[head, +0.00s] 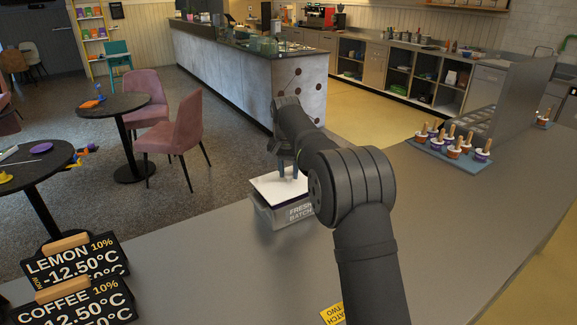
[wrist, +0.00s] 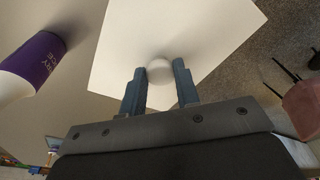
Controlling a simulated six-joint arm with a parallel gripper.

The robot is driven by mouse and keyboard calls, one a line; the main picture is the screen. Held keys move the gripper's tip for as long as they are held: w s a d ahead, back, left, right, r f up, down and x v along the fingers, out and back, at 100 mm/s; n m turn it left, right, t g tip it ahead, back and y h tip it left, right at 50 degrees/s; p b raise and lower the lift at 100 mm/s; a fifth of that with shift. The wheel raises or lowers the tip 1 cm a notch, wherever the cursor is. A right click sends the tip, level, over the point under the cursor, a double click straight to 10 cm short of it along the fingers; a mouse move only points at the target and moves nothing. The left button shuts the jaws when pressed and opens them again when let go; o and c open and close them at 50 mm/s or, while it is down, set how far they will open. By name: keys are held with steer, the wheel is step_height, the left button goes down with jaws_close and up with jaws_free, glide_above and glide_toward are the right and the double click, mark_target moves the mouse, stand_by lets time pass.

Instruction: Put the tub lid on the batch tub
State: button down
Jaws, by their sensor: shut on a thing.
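The tub lid (head: 266,187) is a flat white square with a round pale knob, and it also shows in the wrist view (wrist: 112,62). My gripper (head: 287,172) is shut on the knob, with one blue-grey finger on each side of it in the wrist view (wrist: 160,82). The batch tub (head: 268,215) is a translucent box marked "FRESH BATCH" on the grey counter, directly under the lid in the head view. A dark purple band shows between lid and tub wall. I cannot tell whether the lid touches the rim. The tub is hidden in the wrist view.
A purple and white cup (wrist: 38,62) is at the left in the wrist view. Black price signs (head: 75,265) stand at the front left of the counter, and a yellow card (head: 332,314) lies near the front. A blue mat (head: 437,152) with several small tubs is at the right.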

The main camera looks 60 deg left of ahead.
steer(key=shift+f, duration=1.15)
stand_by(0.8)
steer(key=c, duration=1.4)
jaws_free()
steer(key=o, duration=0.6)
steer(key=shift+c, duration=0.2)
steer(key=shift+r, duration=0.1)
step_height(320, 180, up, 8)
steer(key=shift+s+d, duration=0.45)
steer(key=shift+f, duration=0.2)
steer(key=shift+w+a+f, duration=0.15)
steer(key=shift+f, duration=1.15)
steer(key=shift+w+a+f, duration=0.15)
steer(key=shift+f, duration=1.15)
steer(key=shift+w+a+f, duration=0.15)
steer(key=shift+f, duration=1.15)
